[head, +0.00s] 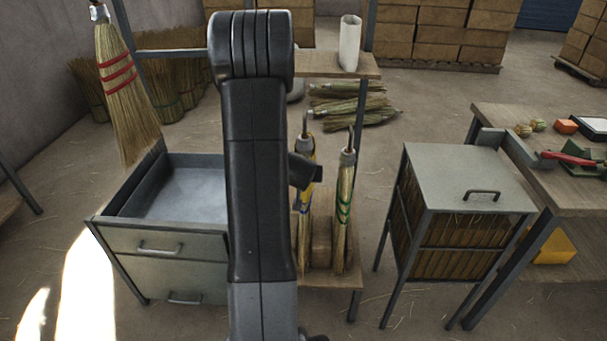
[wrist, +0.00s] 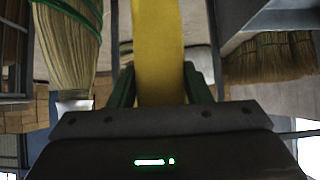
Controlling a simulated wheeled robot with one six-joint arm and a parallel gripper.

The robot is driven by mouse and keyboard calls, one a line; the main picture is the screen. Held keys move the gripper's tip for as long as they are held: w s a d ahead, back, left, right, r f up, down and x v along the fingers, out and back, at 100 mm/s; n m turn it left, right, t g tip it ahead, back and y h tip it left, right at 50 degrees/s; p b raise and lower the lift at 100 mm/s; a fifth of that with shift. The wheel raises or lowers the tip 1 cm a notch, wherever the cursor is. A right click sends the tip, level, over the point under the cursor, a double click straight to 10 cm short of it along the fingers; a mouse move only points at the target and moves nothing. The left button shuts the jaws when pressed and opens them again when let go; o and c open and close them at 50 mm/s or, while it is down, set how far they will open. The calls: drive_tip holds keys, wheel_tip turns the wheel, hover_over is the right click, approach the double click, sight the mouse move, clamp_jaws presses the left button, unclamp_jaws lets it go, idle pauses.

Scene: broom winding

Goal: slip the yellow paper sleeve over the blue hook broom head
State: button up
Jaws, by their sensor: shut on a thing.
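The yellow paper sleeve (wrist: 160,45) stands between the green fingers of my gripper (wrist: 160,88) in the wrist view, and the gripper is shut on it. In the head view a narrow yellow strip of it (head: 308,177) shows beside my arm. The sleeve overlaps this broom in the picture. I cannot tell whether it is around the broom or in front of it. The sleeve's open ends are out of sight.
A green-bound hook broom (head: 344,205) stands close on the right; it also shows in the wrist view (wrist: 72,45). Both brooms stand on a low wooden stand (head: 328,278). A drawer cabinet (head: 165,240) is left, a lidded bin (head: 465,180) right. A white cylinder (head: 349,43) stands on the shelf above.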

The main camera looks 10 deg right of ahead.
sight(304, 208)
drive_tip(key=shift+f+b, duration=0.75)
drive_tip(key=shift+f, duration=0.25)
drive_tip(key=shift+f, duration=0.15)
wheel_tip(304, 208, down, 10)
drive_tip(key=b, duration=1)
drive_tip(key=shift+f, duration=0.25)
drive_tip(key=shift+f+b, duration=0.8)
idle(0.6)
drive_tip(key=o, duration=0.9)
